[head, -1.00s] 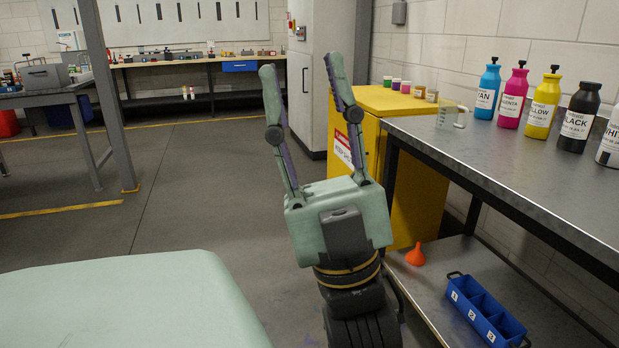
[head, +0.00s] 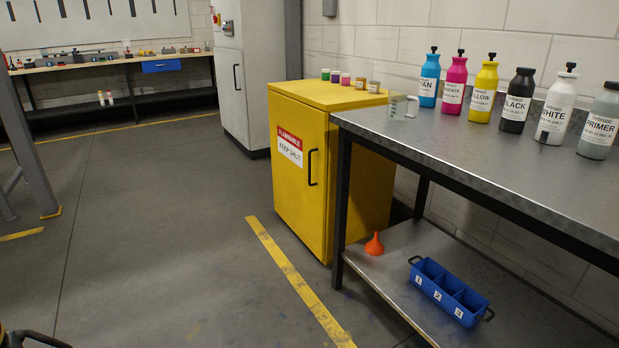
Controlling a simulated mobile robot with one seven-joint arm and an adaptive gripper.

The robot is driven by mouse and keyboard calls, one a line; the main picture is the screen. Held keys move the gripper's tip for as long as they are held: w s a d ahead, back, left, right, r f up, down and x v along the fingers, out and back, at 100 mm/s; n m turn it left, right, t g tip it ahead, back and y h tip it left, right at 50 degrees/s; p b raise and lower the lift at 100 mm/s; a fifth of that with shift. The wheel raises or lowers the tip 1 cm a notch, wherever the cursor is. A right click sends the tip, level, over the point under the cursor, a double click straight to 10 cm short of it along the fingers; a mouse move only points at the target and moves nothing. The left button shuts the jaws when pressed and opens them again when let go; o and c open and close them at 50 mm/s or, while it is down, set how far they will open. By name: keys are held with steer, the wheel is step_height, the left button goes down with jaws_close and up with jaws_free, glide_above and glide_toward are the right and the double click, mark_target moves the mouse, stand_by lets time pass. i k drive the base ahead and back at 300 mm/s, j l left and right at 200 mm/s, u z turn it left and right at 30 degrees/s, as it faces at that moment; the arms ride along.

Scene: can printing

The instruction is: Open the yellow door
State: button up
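The yellow cabinet (head: 355,102) stands against the back wall, left of the metal table. Its yellow door (head: 297,205) faces left and front and looks closed. The door has a black vertical handle (head: 312,167) near its right edge and a red and white "Flammable, keep shut" label (head: 290,148). My gripper's fingers are not in view. Only a small dark part, likely of my arm, shows at the bottom left corner.
The metal table (head: 500,150) on the right bears several ink bottles and a clear measuring cup (head: 402,106). Its lower shelf holds an orange funnel (head: 374,244) and a blue bin (head: 450,290). Small jars stand on the cabinet. Floor before the door is clear, with a yellow line (head: 295,280).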

mark_target(299, 130)
steer(key=i+u, duration=0.15)
steer(key=i+j, duration=0.1)
steer(key=i, duration=0.4)
steer(key=i+j+z, duration=0.15)
steer(key=i, duration=0.3)
steer(key=i+j, duration=0.1)
steer(key=i, duration=0.4)
steer(key=i+j+z, duration=0.1)
steer(key=i, duration=0.35)
